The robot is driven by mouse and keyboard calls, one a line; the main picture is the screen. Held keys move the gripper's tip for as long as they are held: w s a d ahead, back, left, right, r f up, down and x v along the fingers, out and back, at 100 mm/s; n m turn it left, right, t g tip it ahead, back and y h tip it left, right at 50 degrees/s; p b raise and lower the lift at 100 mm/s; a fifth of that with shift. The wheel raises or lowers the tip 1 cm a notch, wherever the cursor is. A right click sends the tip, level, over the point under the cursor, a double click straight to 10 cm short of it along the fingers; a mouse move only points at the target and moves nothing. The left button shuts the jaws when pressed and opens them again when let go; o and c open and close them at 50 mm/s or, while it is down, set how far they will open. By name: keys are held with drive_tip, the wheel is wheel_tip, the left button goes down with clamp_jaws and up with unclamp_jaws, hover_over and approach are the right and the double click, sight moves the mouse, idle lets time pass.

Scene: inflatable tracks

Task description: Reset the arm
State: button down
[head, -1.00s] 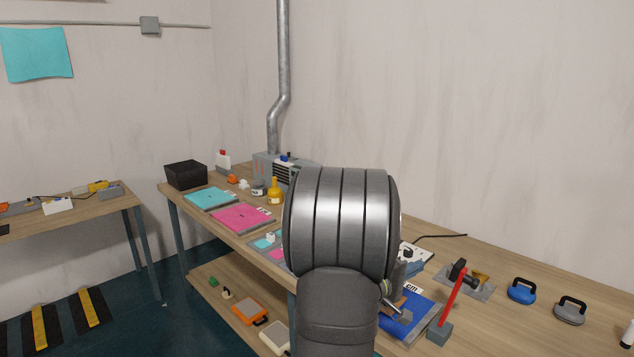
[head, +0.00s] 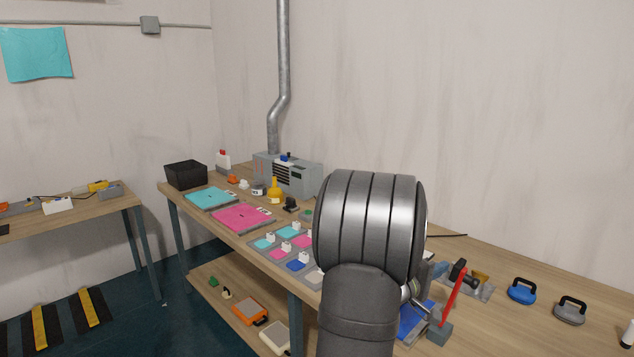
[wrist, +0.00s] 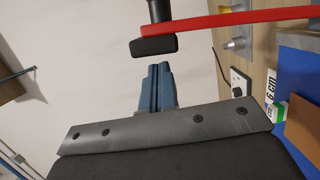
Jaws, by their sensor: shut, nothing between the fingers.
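My gripper (wrist: 159,72) shows in the wrist view with its two blue-grey fingers together and nothing between them. In that view the red lever (wrist: 240,20) with its dark pad (wrist: 154,46) appears just beyond the fingertips. I cannot tell whether they touch. In the head view my arm's large grey joint covers the middle of the workbench (head: 480,258) and hides most of my gripper. The red-handled tool (head: 449,298) stands to the right of my arm, beside a blue sheet (head: 411,322) that is partly hidden.
Pink sheet (head: 243,217), teal sheet (head: 211,198) and several small coloured patches lie left of my arm. A black bin (head: 186,174) and a grey machine (head: 290,176) stand at the back. Blue (head: 521,291) and grey (head: 570,309) handled blocks sit at right.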

drive_tip(key=w+a+f+n+t, duration=0.1)
drive_tip(key=w+a+f+n, duration=0.7)
drive_tip(key=a, duration=0.4)
drive_tip(key=shift+w+f+t+h, duration=0.4)
drive_tip(key=shift+w+f, duration=0.25)
